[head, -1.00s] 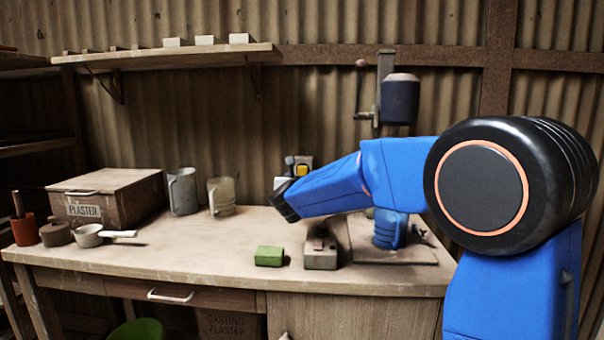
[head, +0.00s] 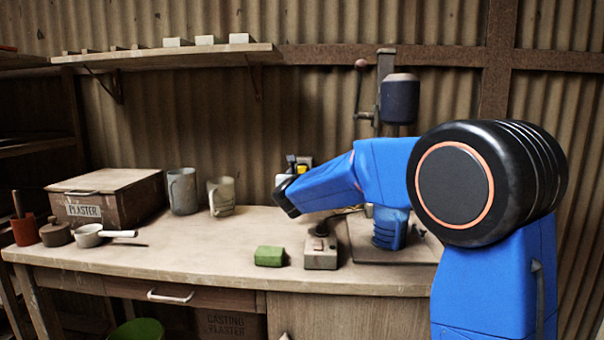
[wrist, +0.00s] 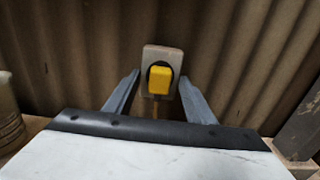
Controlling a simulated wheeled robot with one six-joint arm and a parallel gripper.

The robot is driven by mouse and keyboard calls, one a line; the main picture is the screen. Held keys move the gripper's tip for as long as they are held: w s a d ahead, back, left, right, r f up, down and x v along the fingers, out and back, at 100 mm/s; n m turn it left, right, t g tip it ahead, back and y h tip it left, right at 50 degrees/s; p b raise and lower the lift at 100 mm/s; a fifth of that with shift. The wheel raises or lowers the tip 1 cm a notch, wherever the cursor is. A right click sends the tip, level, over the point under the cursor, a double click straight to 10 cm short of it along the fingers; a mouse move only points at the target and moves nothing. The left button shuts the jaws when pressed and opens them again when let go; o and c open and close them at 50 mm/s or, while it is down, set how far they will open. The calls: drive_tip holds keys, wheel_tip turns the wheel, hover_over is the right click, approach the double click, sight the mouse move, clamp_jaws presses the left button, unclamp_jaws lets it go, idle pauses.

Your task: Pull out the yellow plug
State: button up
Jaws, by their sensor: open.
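The yellow plug (wrist: 160,80) sits in a pale wall socket plate (wrist: 149,56) on the corrugated wall, with a yellow cord hanging below it. In the head view the yellow plug (head: 302,169) shows only in part behind my wrist. My gripper (wrist: 159,95) is open and empty, one finger on each side of the plug's line in the wrist view. The fingers appear short of the socket; the exact gap cannot be told.
A green block (head: 269,256) and a grey switch box (head: 321,252) lie on the workbench (head: 205,251). A press (head: 400,98) stands at the right behind my arm. Two mugs (head: 182,191) and a plaster box (head: 108,199) stand at the left. The bench's middle is clear.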

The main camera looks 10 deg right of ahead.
idle(0.4)
clamp_jaws()
drive_tip(key=shift+s, duration=0.1)
drive_tip(key=shift+v, duration=2.9)
